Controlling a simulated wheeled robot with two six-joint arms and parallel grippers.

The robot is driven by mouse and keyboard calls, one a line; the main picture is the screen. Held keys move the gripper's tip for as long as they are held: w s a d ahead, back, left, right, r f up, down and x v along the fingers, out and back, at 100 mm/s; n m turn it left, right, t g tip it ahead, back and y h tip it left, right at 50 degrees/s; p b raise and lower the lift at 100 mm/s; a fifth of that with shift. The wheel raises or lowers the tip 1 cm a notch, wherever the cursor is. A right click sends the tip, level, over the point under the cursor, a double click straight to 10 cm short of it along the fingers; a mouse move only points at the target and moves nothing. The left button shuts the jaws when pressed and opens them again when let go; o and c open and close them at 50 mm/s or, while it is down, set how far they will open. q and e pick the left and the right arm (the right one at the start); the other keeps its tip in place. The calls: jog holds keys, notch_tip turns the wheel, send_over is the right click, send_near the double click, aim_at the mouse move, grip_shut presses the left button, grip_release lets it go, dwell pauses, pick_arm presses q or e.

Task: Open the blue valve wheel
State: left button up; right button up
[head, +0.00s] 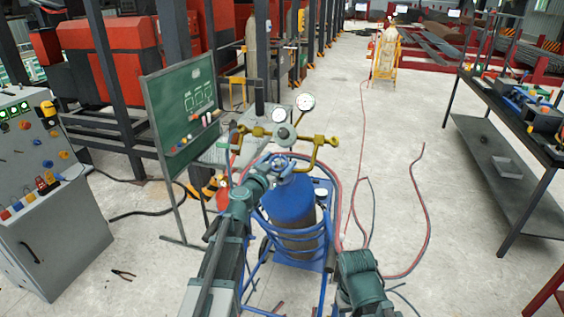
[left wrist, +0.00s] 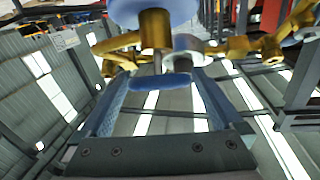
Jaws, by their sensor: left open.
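The blue valve wheel (left wrist: 162,81) shows nearly edge-on in the left wrist view, on a stem from the brass valve body (left wrist: 156,28). That view is upside down, with the roof at the bottom. My left gripper (left wrist: 163,98) is open, with one finger on each side of the wheel and visible gaps. In the head view the left gripper (head: 283,165) is at the top of the blue gas cylinder (head: 291,205). The wheel is hard to tell from the fingers there. My right gripper is out of view; only part of that arm shows.
Brass fittings (head: 318,140) and a round gauge (head: 305,102) stand just behind the gripper. A green board (head: 185,95) and a control cabinet (head: 50,215) stand left. A workbench (head: 510,110) stands right. Red hoses (head: 428,210) lie on the floor.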

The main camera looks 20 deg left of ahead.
pick_arm(q)
jog(key=c, duration=1.2)
jog(key=shift+o, duration=0.2)
